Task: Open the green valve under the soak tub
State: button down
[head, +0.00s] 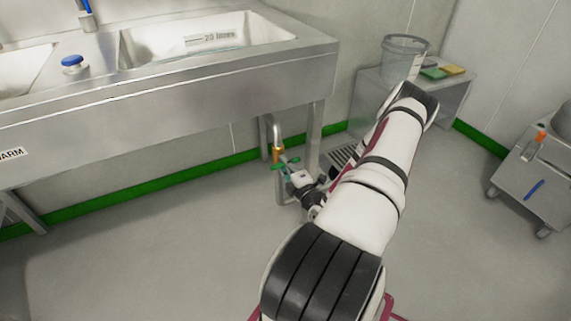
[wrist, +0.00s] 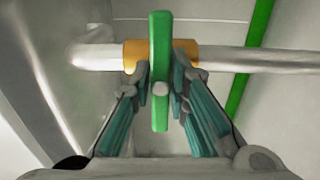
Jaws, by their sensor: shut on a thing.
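The green valve handle (wrist: 161,45) stands upright in the wrist view, in front of a brass valve body (wrist: 186,50) on a horizontal grey pipe (wrist: 250,60). The handle lies across the pipe. My gripper (wrist: 161,75) is shut on the handle, with one teal-padded finger on each side. In the head view, my gripper (head: 287,167) reaches under the tub at the valve, and the brass body (head: 277,154) shows below a bent pipe. The fingers and wrist partly hide the handle there. The soak tub (head: 210,42) is the steel basin above, with a litres label inside.
A steel leg (head: 314,140) of the sink unit stands close beside my gripper. A floor grate (head: 343,155) lies behind my arm. A low steel table (head: 455,88) with a bucket (head: 404,55) stands at back right. A wheeled machine (head: 540,165) is at right. Floor at left front is clear.

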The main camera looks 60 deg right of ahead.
jog(key=n+p, duration=0.3)
jog(key=n, duration=0.1)
jog(key=shift+n, duration=0.3)
jog(key=n+p, duration=0.2)
jog(key=n, duration=0.2)
jog(key=shift+s+n, duration=0.1)
jog(key=shift+n, duration=0.2)
jog(key=n+p, duration=0.1)
jog(key=n, duration=0.3)
jog(key=shift+n+p, duration=0.3)
jog(key=shift+p, duration=0.1)
jog(key=shift+f+n+p, duration=0.1)
jog(key=shift+n+p, duration=0.35)
jog(key=shift+n, duration=1.55)
jog(key=c, duration=1.5)
grip_release()
